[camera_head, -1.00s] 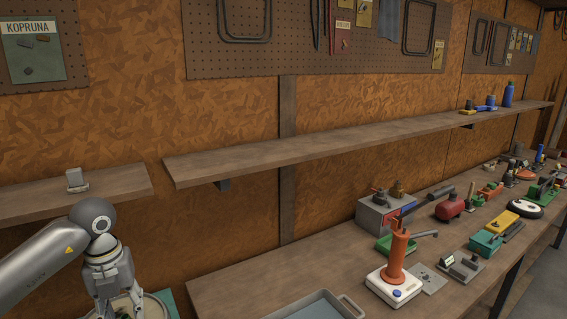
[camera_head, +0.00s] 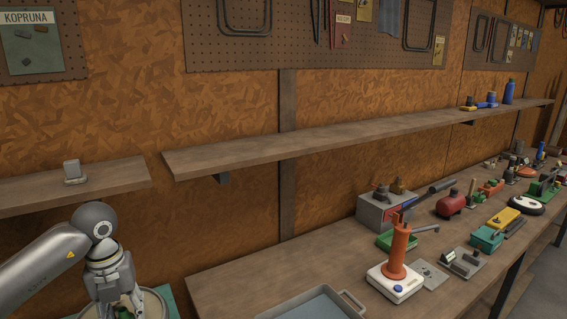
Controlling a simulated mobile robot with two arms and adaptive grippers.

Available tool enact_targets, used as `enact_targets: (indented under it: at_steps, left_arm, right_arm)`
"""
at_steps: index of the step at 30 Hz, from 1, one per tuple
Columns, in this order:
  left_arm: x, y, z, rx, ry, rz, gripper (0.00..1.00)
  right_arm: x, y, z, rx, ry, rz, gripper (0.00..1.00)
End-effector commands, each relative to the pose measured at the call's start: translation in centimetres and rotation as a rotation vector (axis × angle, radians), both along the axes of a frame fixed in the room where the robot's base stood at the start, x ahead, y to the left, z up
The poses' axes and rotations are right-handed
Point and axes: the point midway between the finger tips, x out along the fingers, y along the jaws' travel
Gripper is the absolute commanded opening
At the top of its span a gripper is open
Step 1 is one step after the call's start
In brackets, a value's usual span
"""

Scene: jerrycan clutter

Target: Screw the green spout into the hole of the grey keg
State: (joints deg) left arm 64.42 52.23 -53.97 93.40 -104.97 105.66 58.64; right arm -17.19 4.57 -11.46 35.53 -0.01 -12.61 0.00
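My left gripper (camera_head: 120,309) points down at the lower left, its fingertips cut off or nearly so by the bottom edge. A small green piece (camera_head: 123,314) shows between or just behind its fingers; I cannot tell whether it is the spout or whether it is held. A pale round rim (camera_head: 158,301), perhaps the top of the grey keg, shows around and below the gripper, mostly cut off by the frame. The keg's hole is not visible. My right gripper is not in view.
A teal surface (camera_head: 171,302) lies under the round rim. A workbench (camera_head: 235,283) at the right carries a grey tray (camera_head: 352,304), an orange cylinder on a white base (camera_head: 398,287) and many tools. A shelf (camera_head: 300,138) runs along the wall above it.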

Motion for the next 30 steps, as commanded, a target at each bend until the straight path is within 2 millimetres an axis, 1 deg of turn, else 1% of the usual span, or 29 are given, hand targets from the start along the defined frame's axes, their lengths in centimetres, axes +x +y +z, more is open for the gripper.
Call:
enact_targets:
  at_steps: [1, 6, 8, 11, 13, 18, 22, 25, 30]
  left_arm:
    - [0.00, 0.01, 0.02, 0.000, 0.000, 0.000, 0.38]
    - [0.00, 0.01, 0.03, 0.000, 0.000, 0.000, 0.16]
    - [0.01, 0.00, 0.03, 0.000, 0.000, 0.000, 0.09]
    - [0.02, 0.01, 0.02, 0.000, -0.001, -0.012, 0.09]
    - [0.03, 0.01, -0.02, -0.001, -0.001, -0.057, 0.09]
    - [0.05, 0.04, -0.07, 0.001, -0.003, -0.259, 0.09]
    - [0.03, 0.03, -0.06, 0.001, -0.002, -0.388, 0.09]
    - [0.02, 0.03, -0.01, -0.001, -0.001, -0.435, 0.09]
    - [0.01, 0.02, 0.02, -0.001, -0.001, -0.444, 0.09]
  right_arm:
    - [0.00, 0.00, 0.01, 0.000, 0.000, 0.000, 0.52]
    - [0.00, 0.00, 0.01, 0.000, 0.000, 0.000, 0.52]
    - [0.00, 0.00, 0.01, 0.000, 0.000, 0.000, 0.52]
    - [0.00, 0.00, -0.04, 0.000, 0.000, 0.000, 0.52]
    - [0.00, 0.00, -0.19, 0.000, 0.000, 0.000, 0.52]
    - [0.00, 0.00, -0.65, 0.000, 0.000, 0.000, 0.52]
    - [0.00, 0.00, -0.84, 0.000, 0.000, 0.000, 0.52]
    - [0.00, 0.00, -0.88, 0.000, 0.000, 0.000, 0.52]
    - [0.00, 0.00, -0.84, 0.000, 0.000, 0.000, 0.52]
